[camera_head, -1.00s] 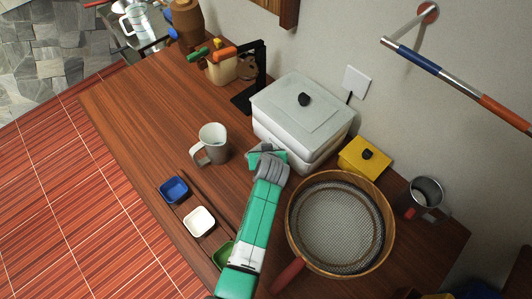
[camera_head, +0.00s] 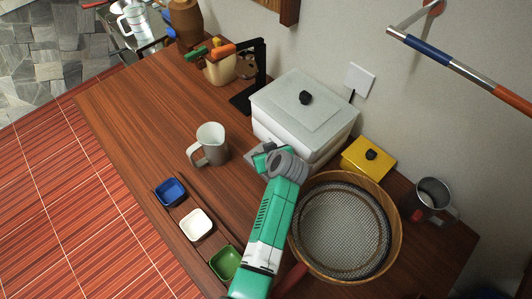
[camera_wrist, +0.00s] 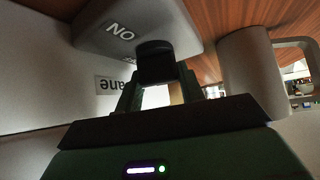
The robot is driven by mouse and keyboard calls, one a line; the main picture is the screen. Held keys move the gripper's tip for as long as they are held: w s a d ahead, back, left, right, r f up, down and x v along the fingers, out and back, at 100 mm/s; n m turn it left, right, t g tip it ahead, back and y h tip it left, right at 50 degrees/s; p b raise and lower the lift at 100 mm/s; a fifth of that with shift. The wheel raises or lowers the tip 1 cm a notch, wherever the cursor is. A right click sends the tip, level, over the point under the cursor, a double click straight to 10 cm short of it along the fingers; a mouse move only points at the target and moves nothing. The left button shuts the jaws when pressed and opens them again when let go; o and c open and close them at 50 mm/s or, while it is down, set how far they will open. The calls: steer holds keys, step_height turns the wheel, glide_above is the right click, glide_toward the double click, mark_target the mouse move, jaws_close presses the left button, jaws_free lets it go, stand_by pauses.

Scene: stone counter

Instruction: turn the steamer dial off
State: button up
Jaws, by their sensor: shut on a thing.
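The steamer (camera_head: 300,115) is a white lidded box with a black knob on top, standing against the wall. In the wrist view its pale front (camera_wrist: 75,35) fills the upper left, with the upside-down lettering "ON" beside the dial. The dark dial (camera_wrist: 157,58) sits between the two fingers of my gripper (camera_wrist: 160,85), which is shut on it. In the head view my gripper (camera_head: 262,156) is at the steamer's lower front left corner; the dial is hidden there. I cannot read the dial's exact angle.
A grey mug (camera_head: 210,146) stands just left of my gripper. A round sieve (camera_head: 345,228) lies close to the right of my arm. A yellow box (camera_head: 369,157) and metal cup (camera_head: 431,199) are further right. Small blue, white and green bowls line the front edge.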

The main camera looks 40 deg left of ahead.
steer(key=o, duration=1)
